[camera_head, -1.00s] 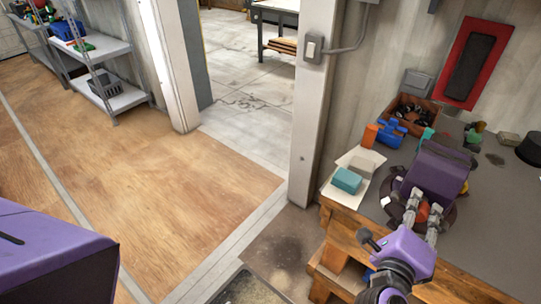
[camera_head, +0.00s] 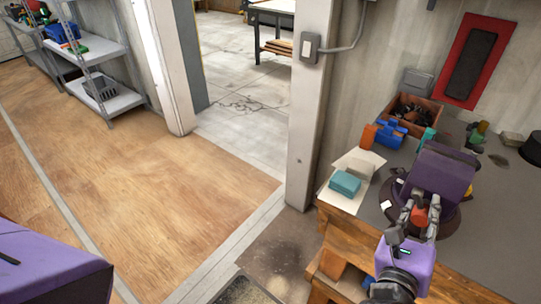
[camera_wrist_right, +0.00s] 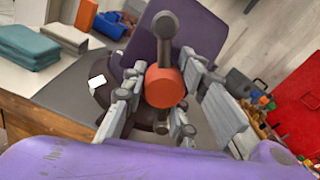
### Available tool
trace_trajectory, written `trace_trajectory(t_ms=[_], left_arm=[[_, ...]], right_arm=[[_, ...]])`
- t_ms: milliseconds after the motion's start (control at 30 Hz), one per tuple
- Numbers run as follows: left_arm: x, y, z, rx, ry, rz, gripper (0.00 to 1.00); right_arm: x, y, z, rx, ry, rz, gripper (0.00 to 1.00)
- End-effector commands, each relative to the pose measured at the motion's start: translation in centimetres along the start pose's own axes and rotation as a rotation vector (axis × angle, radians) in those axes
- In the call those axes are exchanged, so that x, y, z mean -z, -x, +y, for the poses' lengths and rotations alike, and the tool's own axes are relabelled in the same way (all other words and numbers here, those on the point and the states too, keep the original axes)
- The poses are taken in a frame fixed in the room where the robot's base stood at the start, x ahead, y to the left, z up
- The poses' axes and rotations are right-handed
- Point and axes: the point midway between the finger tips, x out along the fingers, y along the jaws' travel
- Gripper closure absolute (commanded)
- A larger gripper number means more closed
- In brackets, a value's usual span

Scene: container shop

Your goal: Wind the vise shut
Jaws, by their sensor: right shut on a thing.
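The vise (camera_head: 443,168) stands on the bench (camera_head: 490,240) at the right, a purple body on a dark round base. At its near end is an orange-red screw hub (camera_head: 420,215) with a grey handle bar (camera_wrist_right: 166,24) through it. My right gripper (camera_head: 418,212) reaches in from the near side. In the right wrist view its grey fingers (camera_wrist_right: 166,100) lie on both sides of the hub (camera_wrist_right: 165,84), shut on it. The bar stands close to upright in that view. The gap between the vise jaws cannot be made out. My left gripper is out of view.
A teal block (camera_head: 345,183) lies on a pale sheet left of the vise. A blue object (camera_head: 391,133) and a brown bin (camera_head: 414,112) stand behind it. A wall post (camera_head: 308,110) rises left of the bench. The wooden floor further left is clear.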

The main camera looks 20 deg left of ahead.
Motion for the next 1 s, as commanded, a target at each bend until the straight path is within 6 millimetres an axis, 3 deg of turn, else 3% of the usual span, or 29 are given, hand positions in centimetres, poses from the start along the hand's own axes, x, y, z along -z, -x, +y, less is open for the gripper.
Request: trace_trajectory(t_ms=[33, 233, 1000], left_arm=[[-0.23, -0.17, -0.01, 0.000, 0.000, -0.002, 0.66], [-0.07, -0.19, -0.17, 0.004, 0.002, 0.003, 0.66], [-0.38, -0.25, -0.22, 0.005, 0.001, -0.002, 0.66]], right_arm=[[1.23, 0.23, 0.53, -0.008, -0.040, 0.024, 0.99], [1.02, 0.23, 0.65, -0.010, -0.135, 0.020, 0.95], [0.56, 0.18, 0.80, -0.015, -0.135, 0.010, 0.95]])
